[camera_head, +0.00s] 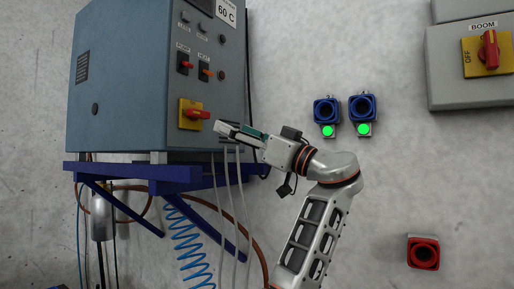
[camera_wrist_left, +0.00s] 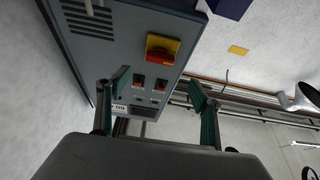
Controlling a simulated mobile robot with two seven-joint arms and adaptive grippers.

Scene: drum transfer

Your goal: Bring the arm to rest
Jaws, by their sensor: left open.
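My left arm rises from the bottom of the head view, and its gripper (camera_head: 228,130) is in front of the blue-grey cabinet, just right of the red handle on a yellow plate (camera_head: 183,108). In the left wrist view the two fingers (camera_wrist_left: 160,90) are spread apart with nothing between them. The red handle on its yellow plate (camera_wrist_left: 153,54) shows beyond and above the fingers there. I cannot tell the exact gap to the cabinet, but no contact shows. My right gripper is in neither view.
The cabinet (camera_head: 120,75) stands on a dark blue wall bracket (camera_head: 180,178), with hoses and a coiled blue line (camera_head: 188,235) hanging below. Two blue sockets (camera_head: 327,110) with green lights, a red socket (camera_head: 423,253) and a grey BOOM switch box (camera_head: 445,75) are on the wall.

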